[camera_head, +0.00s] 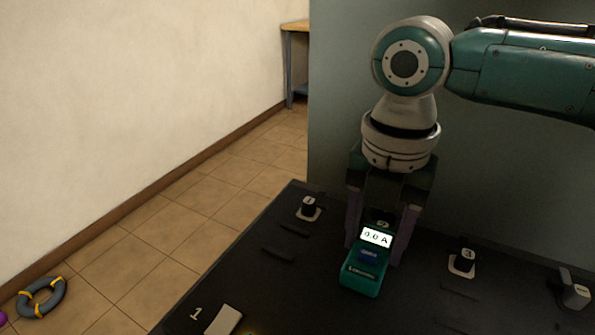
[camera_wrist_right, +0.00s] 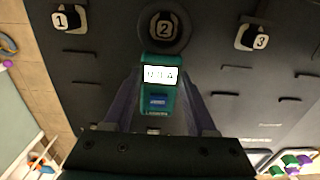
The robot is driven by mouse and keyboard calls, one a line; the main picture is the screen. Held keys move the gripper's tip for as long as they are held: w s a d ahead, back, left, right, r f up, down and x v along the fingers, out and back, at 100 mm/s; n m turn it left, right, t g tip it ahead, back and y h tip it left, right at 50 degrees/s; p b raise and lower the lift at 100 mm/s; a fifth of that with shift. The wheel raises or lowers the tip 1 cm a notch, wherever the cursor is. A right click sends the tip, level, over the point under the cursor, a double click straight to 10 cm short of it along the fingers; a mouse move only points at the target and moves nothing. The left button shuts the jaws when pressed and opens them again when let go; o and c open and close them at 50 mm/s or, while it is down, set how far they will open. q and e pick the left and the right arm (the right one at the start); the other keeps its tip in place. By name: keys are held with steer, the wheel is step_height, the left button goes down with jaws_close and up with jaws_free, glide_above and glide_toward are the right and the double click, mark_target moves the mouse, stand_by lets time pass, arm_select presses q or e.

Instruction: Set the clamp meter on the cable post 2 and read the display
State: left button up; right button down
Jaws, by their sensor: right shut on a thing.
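The green clamp meter (camera_head: 362,277) lies low over the dark bench, with its lit display (camera_head: 376,237) reading 0.0 A. My right gripper (camera_head: 375,253) is shut on the meter's body from both sides. In the right wrist view, the meter (camera_wrist_right: 157,101) points at cable post 2 (camera_wrist_right: 164,29), and its dark round jaw (camera_wrist_right: 148,41) appears to be around the post. The display there is too small to read surely. In the head view, post 2 (camera_head: 382,225) is mostly hidden behind the meter and gripper. My left gripper is not in view.
Post 1 (camera_head: 308,208) stands to the left and post 3 (camera_head: 463,262) to the right, both clear of the gripper. A pale plate (camera_head: 224,320) lies at the bench (camera_head: 275,232) front. A grey-yellow ring (camera_head: 41,297) lies on the floor.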

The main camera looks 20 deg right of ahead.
mark_target(374, 242)
stand_by(0.3)
steer(key=shift+f+b, duration=0.4)
steer(key=shift+f, duration=0.15)
steer(key=c, duration=0.5)
jaws_free()
step_height(374, 242, up, 11)
steer(key=p, duration=1.2)
